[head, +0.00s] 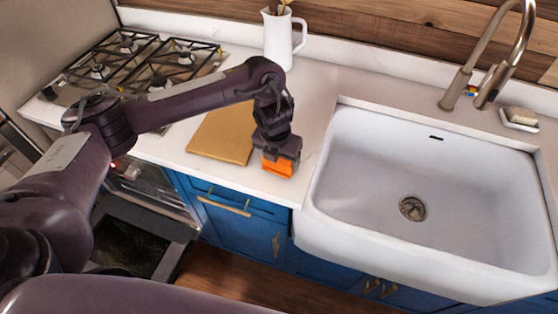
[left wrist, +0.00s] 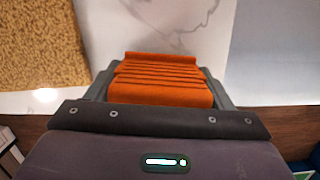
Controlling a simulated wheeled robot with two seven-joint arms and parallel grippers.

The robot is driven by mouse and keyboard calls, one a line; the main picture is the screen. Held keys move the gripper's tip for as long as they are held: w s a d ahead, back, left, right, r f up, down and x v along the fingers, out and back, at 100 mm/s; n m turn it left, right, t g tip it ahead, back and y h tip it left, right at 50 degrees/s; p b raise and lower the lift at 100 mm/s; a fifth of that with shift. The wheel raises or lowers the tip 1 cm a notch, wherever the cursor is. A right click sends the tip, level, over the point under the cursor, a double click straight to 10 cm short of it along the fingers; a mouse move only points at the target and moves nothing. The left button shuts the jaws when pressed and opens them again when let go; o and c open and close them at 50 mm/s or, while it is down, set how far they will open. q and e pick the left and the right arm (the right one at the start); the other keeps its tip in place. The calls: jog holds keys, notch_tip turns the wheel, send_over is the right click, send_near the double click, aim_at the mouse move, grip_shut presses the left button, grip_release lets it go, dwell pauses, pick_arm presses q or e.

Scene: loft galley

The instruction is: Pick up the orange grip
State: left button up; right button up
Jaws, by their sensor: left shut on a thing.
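The orange grip (head: 277,166) is a ribbed orange piece at the front of the white counter, between the cutting board and the sink. My left gripper (head: 276,158) points down over it and is shut on it. In the left wrist view the grip (left wrist: 160,82) sits between the two grey fingers, its ridges facing the camera. Whether its underside touches the counter I cannot tell. My right gripper does not show in either view.
A wooden board (head: 222,134) lies left of the gripper. A white sink (head: 340,205) is on the right with a tall faucet (head: 487,60). A gas hob (head: 140,66) and a white pitcher (head: 277,38) stand behind. An oven door (head: 140,235) hangs open below.

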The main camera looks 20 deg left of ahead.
pick_arm(q)
notch_tip(320, 180, up, 18)
jog(key=p, duration=0.1)
jog(key=shift+r+p, duration=0.25)
jog(key=shift+p, duration=0.1)
jog(key=o, duration=0.4)
jog(key=c, duration=0.4)
notch_tip(320, 180, up, 6)
jog(key=p, duration=0.6)
jog(key=shift+p, duration=0.4)
